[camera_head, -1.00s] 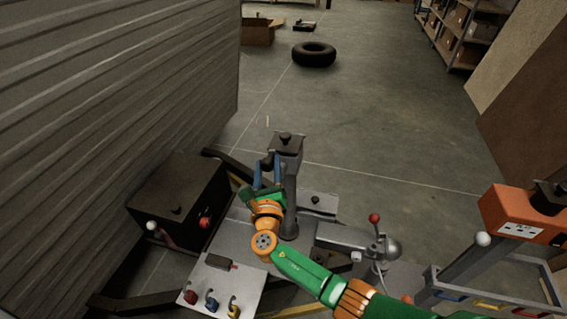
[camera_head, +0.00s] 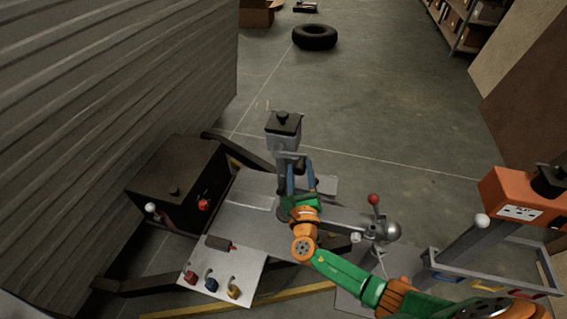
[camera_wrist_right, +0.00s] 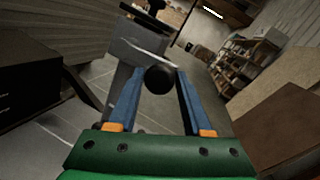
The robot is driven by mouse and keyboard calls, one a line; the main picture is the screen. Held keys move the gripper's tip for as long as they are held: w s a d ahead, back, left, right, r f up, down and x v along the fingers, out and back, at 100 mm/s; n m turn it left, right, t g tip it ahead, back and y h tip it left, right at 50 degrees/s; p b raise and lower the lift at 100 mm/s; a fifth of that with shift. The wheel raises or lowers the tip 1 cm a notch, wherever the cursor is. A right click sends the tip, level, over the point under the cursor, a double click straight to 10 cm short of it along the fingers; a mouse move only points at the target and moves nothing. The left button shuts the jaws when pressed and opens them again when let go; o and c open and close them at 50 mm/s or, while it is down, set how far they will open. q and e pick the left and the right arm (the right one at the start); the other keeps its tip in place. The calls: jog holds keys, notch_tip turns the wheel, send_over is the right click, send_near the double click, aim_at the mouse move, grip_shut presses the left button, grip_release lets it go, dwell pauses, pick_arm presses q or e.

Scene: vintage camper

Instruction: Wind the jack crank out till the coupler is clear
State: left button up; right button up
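The jack (camera_head: 284,130) stands upright on the trailer's A-frame with a grey head and a black cap. Its grey head also shows in the wrist view (camera_wrist_right: 137,52). The crank's black round knob (camera_wrist_right: 159,80) is between the blue fingers of my right gripper (camera_head: 302,165), near their tips, with a narrow gap showing on each side. The gripper is just right of the jack post, below the head. The coupler (camera_head: 383,229) is the grey rounded end at right, with a red-knobbed lever (camera_head: 374,199). Whether it touches what is beneath is hard to see. My left gripper is out of view.
A black box (camera_head: 175,180) sits left of the jack, beside the ribbed camper wall (camera_head: 120,80). A pale plate with several coloured parts (camera_head: 235,270) lies in front. An orange unit (camera_head: 520,205) stands at right. A tire (camera_head: 314,37) lies on open floor behind.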

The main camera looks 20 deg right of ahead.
jog(key=shift+o, duration=1.1)
jog(key=shift+r, duration=0.2)
jog(key=shift+s+a+p, duration=0.1)
jog(key=shift+p, duration=0.25)
jog(key=s, duration=0.1)
jog(key=s+a+p, duration=0.1)
jog(key=s+a, duration=0.1)
jog(key=shift+s+a+r, duration=0.1)
jog(key=shift+s+a, duration=0.15)
jog(key=shift+s, duration=0.25)
jog(key=shift+a, duration=0.1)
